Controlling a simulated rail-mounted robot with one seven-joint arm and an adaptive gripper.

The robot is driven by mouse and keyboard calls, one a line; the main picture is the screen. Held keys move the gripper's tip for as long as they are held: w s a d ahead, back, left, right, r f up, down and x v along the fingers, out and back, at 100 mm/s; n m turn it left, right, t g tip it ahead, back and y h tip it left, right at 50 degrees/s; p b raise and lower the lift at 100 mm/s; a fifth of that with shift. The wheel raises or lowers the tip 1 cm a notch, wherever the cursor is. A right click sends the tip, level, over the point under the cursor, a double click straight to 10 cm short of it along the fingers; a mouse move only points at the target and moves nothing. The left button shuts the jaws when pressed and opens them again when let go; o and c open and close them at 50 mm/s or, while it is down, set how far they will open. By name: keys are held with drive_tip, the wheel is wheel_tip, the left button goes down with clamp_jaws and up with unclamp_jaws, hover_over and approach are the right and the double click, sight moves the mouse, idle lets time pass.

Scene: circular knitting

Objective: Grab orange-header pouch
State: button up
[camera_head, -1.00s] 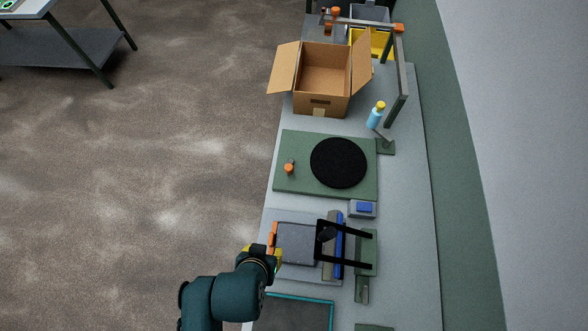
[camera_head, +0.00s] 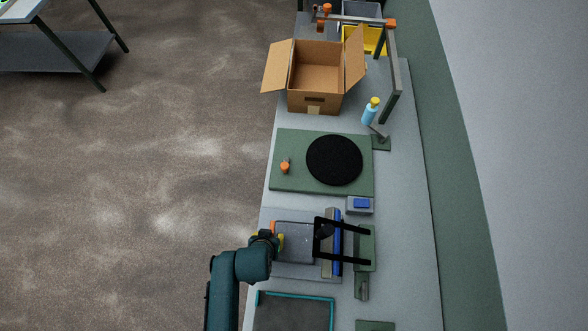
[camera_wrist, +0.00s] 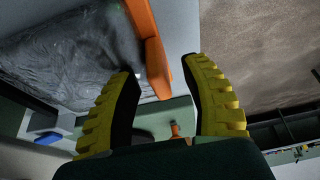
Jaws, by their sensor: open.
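The grey pouch (camera_head: 295,243) with its orange header lies flat at the left side of the bench, in front of a black frame. In the head view my gripper (camera_head: 279,241) is at the pouch's left edge and hides part of the orange header (camera_head: 273,227). In the wrist view the dark, wrinkled pouch (camera_wrist: 65,55) is at upper left. The fingers are apart, with nothing clamped. I cannot tell the depth between the fingertips and the header.
A black frame and a blue bar (camera_head: 337,243) stand just right of the pouch. A green board (camera_head: 290,145) with a black disc (camera_head: 334,160) and an open cardboard box (camera_head: 316,103) are farther up the bench. A teal-edged tray (camera_head: 295,312) lies below. Open floor is at left.

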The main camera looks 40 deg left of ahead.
drive_tip(key=shift+c, duration=0.3)
clamp_jaws()
drive_tip(key=shift+r, duration=0.15)
drive_tip(key=shift+r, duration=0.3)
drive_tip(key=v, duration=0.2)
drive_tip(key=shift+s+d+r, duration=0.1)
drive_tip(key=shift+r, duration=0.2)
drive_tip(key=s+d+b, duration=0.2)
drive_tip(key=s+d, duration=0.8)
drive_tip(key=s, duration=0.3)
drive_tip(key=shift+s+r, duration=0.15)
drive_tip(key=shift+s, duration=0.15)
